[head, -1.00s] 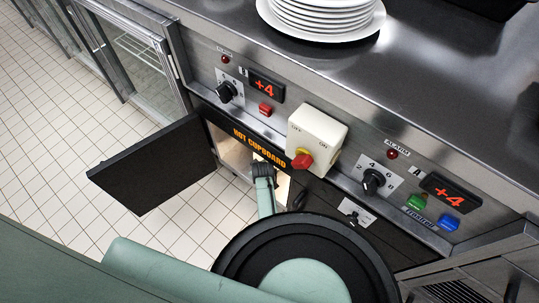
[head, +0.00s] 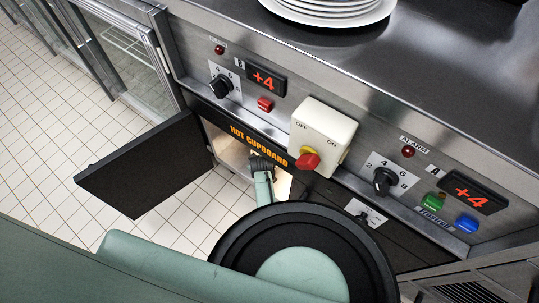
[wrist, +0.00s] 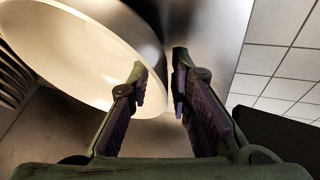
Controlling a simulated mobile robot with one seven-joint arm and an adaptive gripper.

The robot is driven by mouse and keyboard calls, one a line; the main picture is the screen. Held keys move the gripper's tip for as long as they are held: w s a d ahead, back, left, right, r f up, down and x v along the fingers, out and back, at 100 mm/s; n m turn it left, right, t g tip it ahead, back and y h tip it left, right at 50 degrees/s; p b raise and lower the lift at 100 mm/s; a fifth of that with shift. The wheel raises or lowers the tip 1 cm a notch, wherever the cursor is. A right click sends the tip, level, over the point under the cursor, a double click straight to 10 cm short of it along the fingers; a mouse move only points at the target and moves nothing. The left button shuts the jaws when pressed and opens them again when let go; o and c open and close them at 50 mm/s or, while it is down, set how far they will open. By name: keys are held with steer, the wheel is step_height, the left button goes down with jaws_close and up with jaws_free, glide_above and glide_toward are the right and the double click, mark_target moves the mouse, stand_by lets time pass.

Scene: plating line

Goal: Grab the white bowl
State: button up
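The white bowl (wrist: 85,55) fills the upper left of the wrist view, large and close, on a metal surface, partly cut off by the frame. My gripper (wrist: 159,62) is open. Its left finger overlaps the bowl's rim in the picture, and its right finger is beyond the bowl's right edge. The near edge of the bowl shows between the fingers, and I cannot tell whether either finger touches it. In the head view my arm reaches into the lit hot cupboard (head: 233,152); the bowl and my fingertips are hidden there.
The cupboard's black door (head: 143,165) stands open to the left. A stack of white plates (head: 335,12) stands on the steel counter (head: 440,60). A switch box with a red knob (head: 322,132) sticks out above the opening. A dark panel (wrist: 280,140) is at the wrist view's right.

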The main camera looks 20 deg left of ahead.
jaws_close()
steer(key=shift+w+r, duration=0.1)
steer(key=shift+r, duration=0.1)
stand_by(0.5)
